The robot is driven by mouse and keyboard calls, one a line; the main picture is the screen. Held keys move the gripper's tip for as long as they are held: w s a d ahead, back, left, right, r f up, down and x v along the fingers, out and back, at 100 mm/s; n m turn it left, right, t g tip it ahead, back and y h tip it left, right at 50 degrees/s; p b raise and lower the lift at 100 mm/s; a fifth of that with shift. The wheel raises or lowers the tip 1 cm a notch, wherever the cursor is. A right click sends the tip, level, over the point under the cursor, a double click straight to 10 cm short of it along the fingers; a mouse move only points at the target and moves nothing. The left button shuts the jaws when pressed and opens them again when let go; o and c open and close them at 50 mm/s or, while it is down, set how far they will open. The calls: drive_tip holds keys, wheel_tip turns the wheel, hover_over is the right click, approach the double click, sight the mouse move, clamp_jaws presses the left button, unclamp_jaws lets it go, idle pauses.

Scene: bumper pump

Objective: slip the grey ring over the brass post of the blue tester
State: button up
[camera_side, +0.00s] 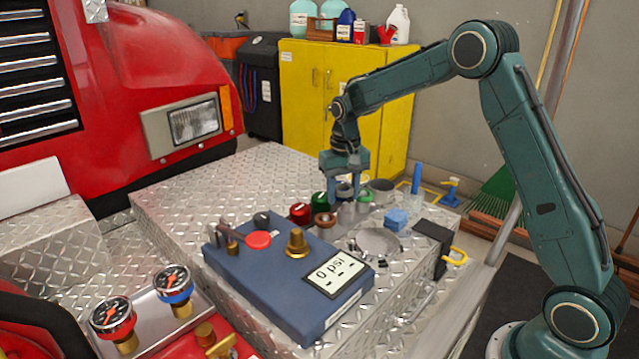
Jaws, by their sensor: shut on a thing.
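The blue tester (262,291) lies on the metal tread-plate deck. Its brass post (296,245) stands upright on its top, beside a display reading 0 psi. My gripper (345,190) is behind and to the right of the post, among small parts at the back of the tester. Its blue jaws are shut on a grey ring (345,189), which shows small between the fingers. The ring is apart from the post. How high it is above the deck is hard to tell.
Red (300,213), green (320,202) and brown (325,220) round parts stand close to my gripper. A shallow metal dish (377,242) and a blue block (396,219) lie to the right. Two gauges (172,285) stand at front left.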

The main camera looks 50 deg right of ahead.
sight(298, 231)
drive_tip(key=a+r+n, duration=0.1)
drive_tip(key=a, duration=0.4)
drive_tip(key=s+a+r+n, duration=0.1)
drive_tip(key=a+r+n, duration=0.1)
drive_tip(key=a, duration=0.4)
drive_tip(key=s+a+r+n, duration=0.1)
drive_tip(key=a+r, duration=0.1)
drive_tip(key=a, duration=0.3)
drive_tip(key=shift+s+a+n, duration=0.1)
drive_tip(key=shift+a+n, duration=0.3)
drive_tip(key=shift+s+a+r, duration=0.2)
drive_tip(key=shift+a+r, duration=0.05)
drive_tip(key=shift+a, duration=0.35)
drive_tip(key=shift+f, duration=0.15)
drive_tip(key=shift+f, duration=1.85)
drive_tip(key=shift+s+f, duration=0.1)
drive_tip(key=shift+f, duration=2.25)
idle(0.4)
drive_tip(key=o, duration=0.8)
drive_tip(key=shift+d, duration=0.15)
drive_tip(key=shift+o, duration=0.7)
